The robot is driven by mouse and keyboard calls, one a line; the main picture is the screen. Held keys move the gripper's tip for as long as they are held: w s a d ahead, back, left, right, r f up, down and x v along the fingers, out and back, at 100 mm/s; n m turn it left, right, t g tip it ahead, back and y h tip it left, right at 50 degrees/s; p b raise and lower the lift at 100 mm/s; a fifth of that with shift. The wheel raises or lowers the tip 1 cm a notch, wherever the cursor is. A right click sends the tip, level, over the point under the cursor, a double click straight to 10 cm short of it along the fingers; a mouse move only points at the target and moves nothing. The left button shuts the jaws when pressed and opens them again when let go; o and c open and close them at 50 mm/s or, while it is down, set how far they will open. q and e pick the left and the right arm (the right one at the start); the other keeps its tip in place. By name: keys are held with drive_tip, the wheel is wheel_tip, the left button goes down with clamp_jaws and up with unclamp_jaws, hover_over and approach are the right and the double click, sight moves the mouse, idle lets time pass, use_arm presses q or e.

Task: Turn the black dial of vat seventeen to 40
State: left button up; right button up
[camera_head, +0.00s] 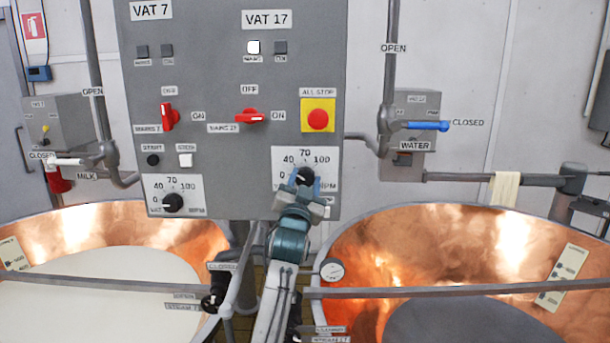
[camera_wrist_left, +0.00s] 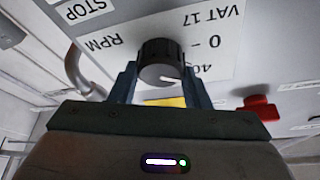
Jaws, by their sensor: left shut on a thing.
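The black dial of vat seventeen (camera_head: 304,175) sits on its white scale plate (camera_head: 329,157) at the lower right of the grey panel. The plate shows 0, 40, 70 and 100. My left gripper (camera_head: 304,183) reaches up from below and is shut on the dial. In the left wrist view its two blue-grey fingers flank the dial (camera_wrist_left: 160,60), with the labels upside down. A short white mark shows on the dial, towards the side with the 40; the exact setting cannot be told. The gripper hides part of the scale in the head view.
The vat 7 dial (camera_head: 172,202) is on the panel's lower left. Red switches (camera_head: 250,117) and the red all-stop button (camera_head: 318,119) are above. Copper vats (camera_head: 350,250) stand on both sides below. A horizontal rail (camera_head: 450,291) crosses in front.

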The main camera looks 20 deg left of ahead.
use_arm(q)
drive_tip(key=shift+m+h, duration=0.8)
drive_tip(key=shift+m, duration=0.7)
drive_tip(key=shift+r, duration=0.1)
drive_tip(key=o, duration=0.8)
drive_tip(key=shift+o, duration=1)
drive_tip(key=shift+w+a, duration=0.15)
drive_tip(key=shift+w+f, duration=0.15)
drive_tip(key=shift+f, duration=0.1)
drive_tip(key=b+v, duration=0.5)
drive_tip(key=v, duration=0.5)
drive_tip(key=shift+s+b, duration=0.35)
drive_tip(key=shift+s, duration=0.1)
